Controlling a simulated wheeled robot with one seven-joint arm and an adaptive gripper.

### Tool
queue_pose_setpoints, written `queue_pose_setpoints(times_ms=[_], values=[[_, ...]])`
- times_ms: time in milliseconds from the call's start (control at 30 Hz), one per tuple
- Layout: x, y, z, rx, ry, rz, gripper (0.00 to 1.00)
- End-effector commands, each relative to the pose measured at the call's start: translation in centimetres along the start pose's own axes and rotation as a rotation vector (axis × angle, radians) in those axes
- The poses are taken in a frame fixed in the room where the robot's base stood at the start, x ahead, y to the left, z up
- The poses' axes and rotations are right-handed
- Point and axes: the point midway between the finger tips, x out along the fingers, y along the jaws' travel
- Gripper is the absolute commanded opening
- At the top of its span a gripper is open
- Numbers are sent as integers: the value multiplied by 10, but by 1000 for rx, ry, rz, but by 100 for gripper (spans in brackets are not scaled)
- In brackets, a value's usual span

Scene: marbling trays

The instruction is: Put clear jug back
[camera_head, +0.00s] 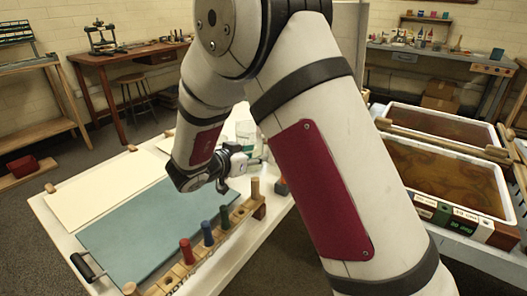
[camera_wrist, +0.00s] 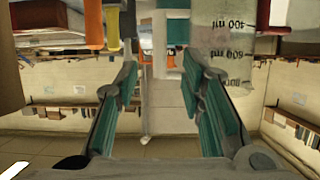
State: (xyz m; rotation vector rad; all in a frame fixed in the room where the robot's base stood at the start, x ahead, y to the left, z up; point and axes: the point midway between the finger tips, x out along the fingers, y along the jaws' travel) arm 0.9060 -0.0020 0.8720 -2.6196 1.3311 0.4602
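The clear jug (camera_head: 246,131) stands on the white table just beyond my gripper, partly hidden by my arm. In the wrist view the clear jug (camera_wrist: 236,50) is upside down at the upper right, with black ml markings. A pale loop (camera_wrist: 159,45), seemingly its handle, shows between my fingertips. My gripper (camera_head: 258,161) is low over the table beside the jug. In the wrist view my gripper (camera_wrist: 160,72) has its teal-padded fingers well apart, on either side of the loop. I see no clear contact with it.
A teal sheet (camera_head: 145,235) and a cream board (camera_head: 105,190) lie on the table. A wooden rack (camera_head: 240,212) with coloured handles runs along the near edge. Marbling trays (camera_head: 440,178) stand at right.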

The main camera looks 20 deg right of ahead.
Motion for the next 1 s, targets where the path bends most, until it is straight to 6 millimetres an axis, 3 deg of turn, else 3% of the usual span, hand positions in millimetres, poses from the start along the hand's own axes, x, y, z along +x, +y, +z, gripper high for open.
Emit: queue_pose_setpoints(times_ms=[100, 233, 600, 767, 900, 1000], values=[[-23, 0, -1, -1, 0, -3, 36], [-38, 0, -1, 0, 0, -1, 36], [-46, -3, -4, 12, -9, -25, 36], [-54, -28, -33, 75, -85, -219, 36], [-83, -51, -69, 105, -200, -493, 36], [-115, -52, -87, 81, -289, -668, 36]])
